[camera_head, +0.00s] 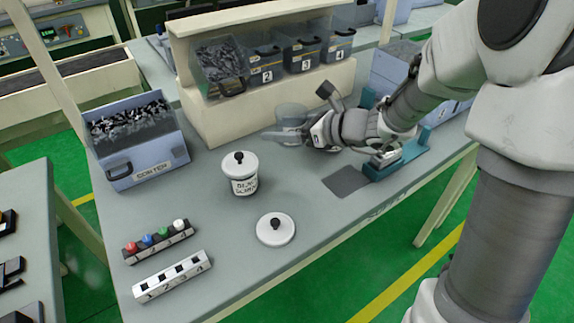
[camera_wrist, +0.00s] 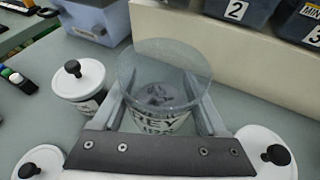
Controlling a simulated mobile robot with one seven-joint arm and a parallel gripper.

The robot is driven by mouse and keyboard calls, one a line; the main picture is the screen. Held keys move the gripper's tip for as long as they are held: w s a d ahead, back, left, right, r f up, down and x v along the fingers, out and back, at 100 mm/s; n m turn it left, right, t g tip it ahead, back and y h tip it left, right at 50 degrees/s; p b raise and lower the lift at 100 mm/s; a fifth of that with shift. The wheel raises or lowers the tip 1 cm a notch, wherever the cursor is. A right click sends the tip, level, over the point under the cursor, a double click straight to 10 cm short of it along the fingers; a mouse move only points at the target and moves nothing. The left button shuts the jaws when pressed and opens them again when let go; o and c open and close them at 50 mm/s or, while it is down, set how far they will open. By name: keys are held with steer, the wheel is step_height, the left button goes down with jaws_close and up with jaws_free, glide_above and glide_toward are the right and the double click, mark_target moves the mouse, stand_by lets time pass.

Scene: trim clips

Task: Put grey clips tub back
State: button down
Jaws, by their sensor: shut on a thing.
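The grey clips tub (camera_wrist: 168,75) is a clear, lidless tub with a printed label and grey pieces inside. In the wrist view it stands between the two fingers of my gripper (camera_wrist: 162,103), which is shut on its sides. In the head view the tub (camera_head: 291,117) shows partly behind my gripper (camera_head: 280,137), in front of the shelf. I cannot tell whether its base touches the table. A lidded black clips tub (camera_head: 240,174) stands to the left. A white lid (camera_head: 276,229) lies nearer the front; another lid (camera_wrist: 258,150) shows at the right of the wrist view.
A cream shelf (camera_head: 195,115) at the back holds an open clip bin (camera_head: 220,62) and numbered dark bins (camera_head: 302,52). A blue-grey clip box (camera_head: 145,160) stands left. Colored pegs (camera_head: 158,242) and a numbered rack (camera_head: 172,277) lie front left. A teal fixture (camera_head: 405,160) is right.

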mark_target(283, 162)
step_height(283, 162, down, 8)
steer(key=shift+r+b, duration=0.25)
steer(key=shift+b, duration=0.75)
steer(key=shift+f, duration=0.15)
jaws_free()
